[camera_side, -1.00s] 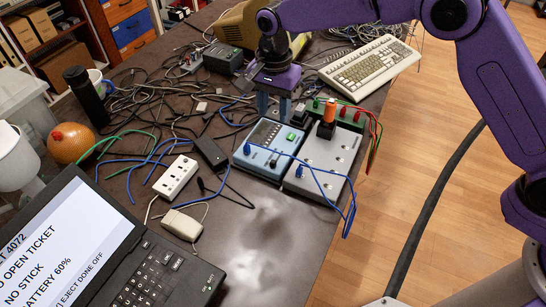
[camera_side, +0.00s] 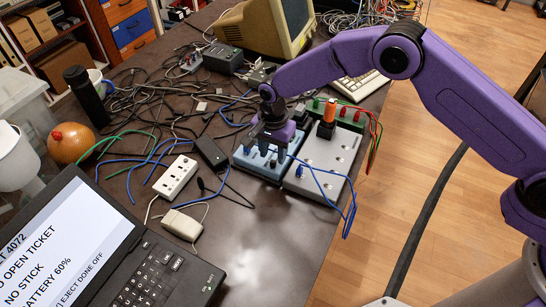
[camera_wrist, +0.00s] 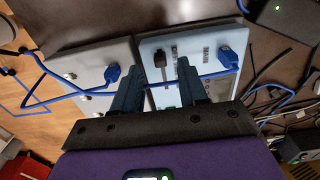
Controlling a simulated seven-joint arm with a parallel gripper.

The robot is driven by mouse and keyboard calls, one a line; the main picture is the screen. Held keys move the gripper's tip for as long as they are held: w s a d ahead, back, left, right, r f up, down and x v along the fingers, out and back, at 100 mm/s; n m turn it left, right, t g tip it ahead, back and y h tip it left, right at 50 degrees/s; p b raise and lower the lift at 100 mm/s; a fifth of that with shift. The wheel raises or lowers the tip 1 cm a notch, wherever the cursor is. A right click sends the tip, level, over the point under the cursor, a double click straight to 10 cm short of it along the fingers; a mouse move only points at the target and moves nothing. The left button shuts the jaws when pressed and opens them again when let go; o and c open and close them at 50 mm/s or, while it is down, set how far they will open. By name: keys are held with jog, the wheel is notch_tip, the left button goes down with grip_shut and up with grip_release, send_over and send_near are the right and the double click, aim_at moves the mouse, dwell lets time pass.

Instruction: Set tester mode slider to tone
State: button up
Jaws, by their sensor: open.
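The tester (camera_side: 243,162) is a light blue box on the dark table in the side view. My gripper (camera_side: 269,152) is over it, fingers pointing down, hiding much of its face. In the wrist view the tester's pale face (camera_wrist: 204,39) lies beyond my gripper (camera_wrist: 156,76), whose two fingers are apart with nothing held. A small dark slider-like part (camera_wrist: 160,61) stands on the face just ahead of the gap between the fingers. Its labels are too small to read. I cannot tell whether a finger touches the face.
A white power strip (camera_side: 176,177) and loose cables lie to the left.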

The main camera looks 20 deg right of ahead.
jog(key=shift+f, duration=1.45)
grip_shut()
jog(key=shift+w+d, duration=2)
jog(key=shift+w, duration=0.05)
grip_release()
jog(key=shift+s, duration=0.1)
notch_tip(320, 180, up, 18)
jog(key=shift+f, duration=0.2)
